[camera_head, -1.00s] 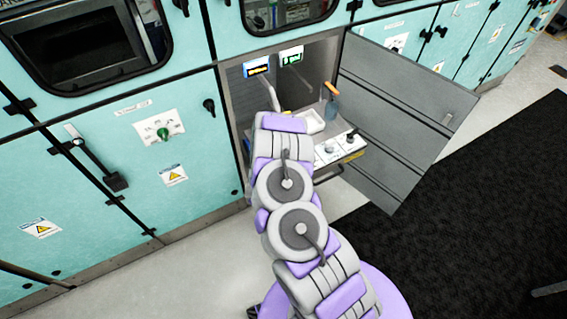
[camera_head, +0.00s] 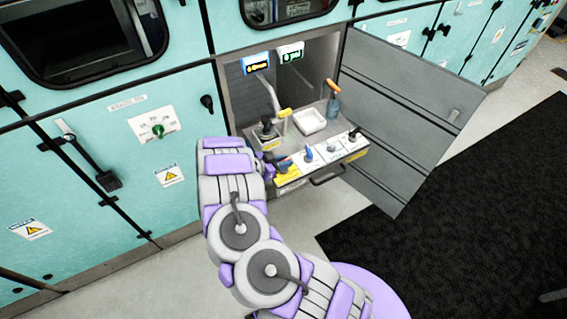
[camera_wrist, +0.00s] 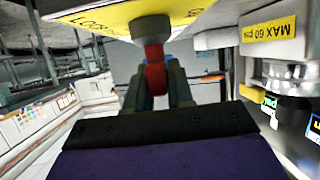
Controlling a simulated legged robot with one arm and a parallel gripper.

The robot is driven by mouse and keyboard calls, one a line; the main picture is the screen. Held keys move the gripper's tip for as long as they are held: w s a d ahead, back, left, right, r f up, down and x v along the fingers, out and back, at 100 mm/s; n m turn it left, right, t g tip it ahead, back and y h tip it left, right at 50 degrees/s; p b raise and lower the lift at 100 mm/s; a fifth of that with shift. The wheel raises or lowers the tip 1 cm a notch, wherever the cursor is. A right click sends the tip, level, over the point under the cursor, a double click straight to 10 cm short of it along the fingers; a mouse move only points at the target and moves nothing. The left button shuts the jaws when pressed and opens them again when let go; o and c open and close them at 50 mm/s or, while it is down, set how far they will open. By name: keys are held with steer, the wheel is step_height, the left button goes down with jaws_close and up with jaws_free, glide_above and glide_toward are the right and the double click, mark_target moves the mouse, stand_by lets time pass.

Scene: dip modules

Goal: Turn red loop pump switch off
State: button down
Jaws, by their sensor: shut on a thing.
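The red switch (camera_wrist: 154,70) hangs from a yellow-labelled panel (camera_wrist: 105,20) in the wrist view, with letters like "LOOP" partly readable. My gripper (camera_wrist: 157,82) is shut on it, with a dark finger on each side. A bit of blue shows behind the red lever. In the head view, my gripper (camera_head: 277,165) is at the left end of the drawer's front panel (camera_head: 320,163), beside a yellow label. The fingers and arm hide part of the switch there.
A blue knob (camera_head: 308,154) and a black knob (camera_head: 353,134) sit farther right on the panel. A white tray (camera_head: 309,121) and an orange-handled tool (camera_head: 332,95) are behind it. The open grey door (camera_head: 400,125) stands to the right. Floor in front is clear.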

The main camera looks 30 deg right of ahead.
steer(key=shift+w+r+m+g, duration=0.1)
steer(key=shift+m+g, duration=0.4)
steer(key=shift+g, duration=0.1)
steer(key=c, duration=1.1)
jaws_free()
steer(key=shift+a, duration=0.1)
steer(key=p+v, duration=0.2)
steer(key=v, duration=1.5)
steer(key=shift+a, duration=0.3)
